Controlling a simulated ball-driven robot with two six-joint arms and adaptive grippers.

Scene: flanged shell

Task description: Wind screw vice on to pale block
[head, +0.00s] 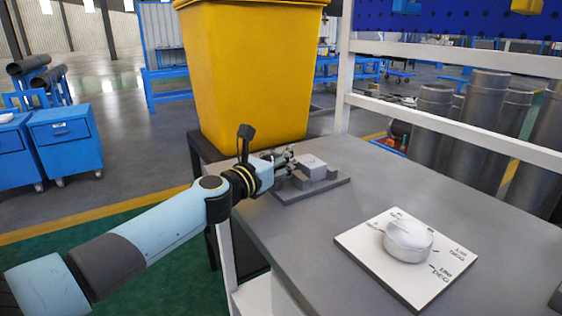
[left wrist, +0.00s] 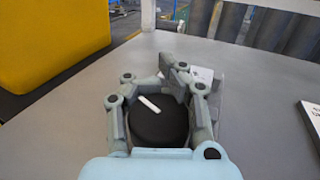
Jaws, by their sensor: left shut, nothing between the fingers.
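The grey screw vice (head: 338,184) sits on the bench with its flat base and raised jaws. The pale block (head: 314,161) is between the jaws, and I cannot tell if they touch it. The block also shows in the left wrist view (left wrist: 204,73), partly behind a finger. My left gripper (head: 284,160) is at the left end of the vice, shut and empty. In the left wrist view (left wrist: 169,79) its fingertips come together beyond a dark round disc (left wrist: 152,125) with a white bar. I cannot tell whether the disc belongs to the vice. My right gripper is out of view.
A white plate with a round white knob (head: 408,241) lies on the bench (head: 290,222) at the front right. A big yellow bin (head: 245,75) stands behind my left gripper. White rails (head: 450,127) run along the far side. The bench between vice and plate is clear.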

